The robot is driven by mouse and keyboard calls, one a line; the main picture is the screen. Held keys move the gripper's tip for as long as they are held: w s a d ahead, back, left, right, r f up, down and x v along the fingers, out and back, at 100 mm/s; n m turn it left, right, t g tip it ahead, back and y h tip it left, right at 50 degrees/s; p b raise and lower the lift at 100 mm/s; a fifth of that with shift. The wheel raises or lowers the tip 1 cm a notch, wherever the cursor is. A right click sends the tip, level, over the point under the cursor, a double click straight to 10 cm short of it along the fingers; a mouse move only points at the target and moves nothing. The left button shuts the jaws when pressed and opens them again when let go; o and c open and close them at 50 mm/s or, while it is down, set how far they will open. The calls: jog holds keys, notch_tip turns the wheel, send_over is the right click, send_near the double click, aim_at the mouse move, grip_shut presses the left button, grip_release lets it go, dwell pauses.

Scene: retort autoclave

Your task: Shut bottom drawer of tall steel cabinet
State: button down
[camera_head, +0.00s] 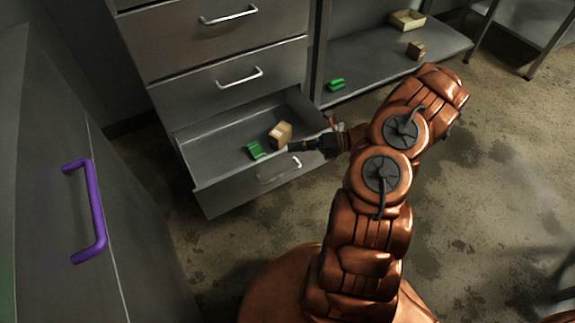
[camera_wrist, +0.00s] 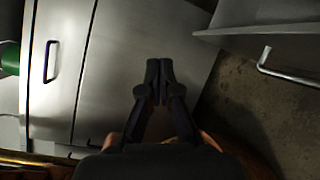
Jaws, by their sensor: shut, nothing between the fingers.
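The tall steel cabinet (camera_head: 215,50) stands at the upper left of the head view. Its bottom drawer (camera_head: 215,190) is pulled well out, with a light metal handle (camera_head: 280,172) on its front. A green item (camera_head: 255,150) and a small cardboard box (camera_head: 280,133) lie inside the drawer. My gripper (camera_head: 292,148) is at the right end of the drawer, near the top of its front panel; I cannot tell if it touches. In the wrist view my gripper's black fingers (camera_wrist: 160,80) are together and empty, against grey steel panels.
The drawers (camera_head: 225,78) above look shut. A purple-handled steel door (camera_head: 85,210) stands close at the left. An open steel shelf (camera_head: 385,60) at right holds a green item (camera_head: 336,85) and boxes (camera_head: 407,20). Bare stained floor (camera_head: 500,180) is free at right.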

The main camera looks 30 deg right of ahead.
jog(key=s+d+f+m+t+h+b, duration=0.25)
jog(key=d+f+m, duration=0.2)
jog(key=f, duration=0.35)
jog(key=s+d+f+m+t+h+b, duration=0.1)
jog(key=d+f+m+t+b, duration=0.15)
jog(key=d+f+m, duration=0.35)
jog(key=n+b, duration=0.2)
jog(key=b, duration=0.3)
send_near(277, 155)
jog(key=shift+m+y, duration=0.25)
jog(key=x, duration=0.3)
jog(key=f+x, duration=0.1)
jog(key=x, duration=0.1)
jog(key=shift+a, duration=0.4)
jog(key=shift+w+r, duration=0.15)
jog(key=shift+w, duration=0.3)
